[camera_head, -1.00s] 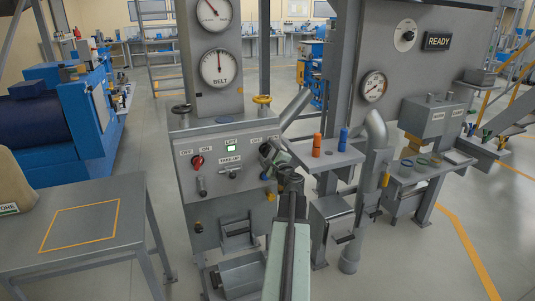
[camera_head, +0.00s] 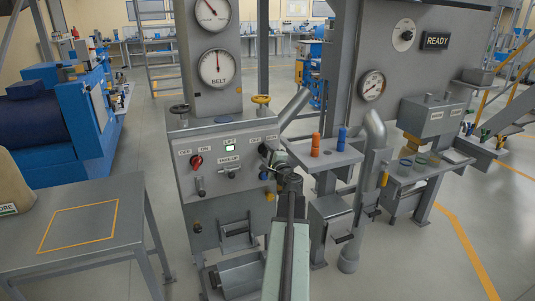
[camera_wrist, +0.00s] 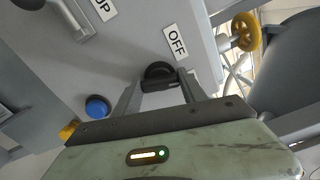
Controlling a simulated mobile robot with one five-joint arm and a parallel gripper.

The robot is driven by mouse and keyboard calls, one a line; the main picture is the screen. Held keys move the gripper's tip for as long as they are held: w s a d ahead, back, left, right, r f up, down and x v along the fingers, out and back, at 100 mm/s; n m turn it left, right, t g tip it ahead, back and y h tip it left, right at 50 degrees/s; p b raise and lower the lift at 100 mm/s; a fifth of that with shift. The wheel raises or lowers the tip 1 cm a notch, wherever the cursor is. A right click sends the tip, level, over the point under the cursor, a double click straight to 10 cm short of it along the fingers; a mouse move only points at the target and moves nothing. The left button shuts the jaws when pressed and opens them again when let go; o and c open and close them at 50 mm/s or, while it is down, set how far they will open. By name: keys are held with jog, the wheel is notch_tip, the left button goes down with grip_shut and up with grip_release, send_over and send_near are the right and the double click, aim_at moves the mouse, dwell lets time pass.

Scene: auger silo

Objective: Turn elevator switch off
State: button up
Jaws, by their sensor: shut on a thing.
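A black rotary knob (camera_wrist: 160,72) sits on the sloped grey panel in the wrist view, below a white OFF label (camera_wrist: 175,42). My gripper (camera_wrist: 158,84) is shut on this knob, with one finger on each side. In the head view my gripper (camera_head: 274,157) is at the right end of the grey control box (camera_head: 214,180) and partly hides the knob. The knob's own name is not readable. A red switch (camera_head: 196,161) with OFF and ON labels is at the left of the same panel.
A blue button (camera_wrist: 97,107) lies close to my gripper. A yellow handwheel (camera_wrist: 246,31) is at the upper right of the wrist view. A shelf with orange (camera_head: 315,144) and blue (camera_head: 342,139) bottles stands right of the box. A grey table (camera_head: 78,222) is at left.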

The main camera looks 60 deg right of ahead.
jog(key=n, duration=0.4)
jog(key=shift+s+f+n, duration=0.1)
jog(key=shift+n, duration=0.2)
jog(key=shift+a+n, duration=0.1)
jog(key=shift+n, duration=1.9)
jog(key=o, duration=1.4)
jog(key=shift+c, duration=0.2)
jog(key=v, duration=0.7)
jog(key=shift+s+a, duration=0.2)
jog(key=shift+s, duration=0.05)
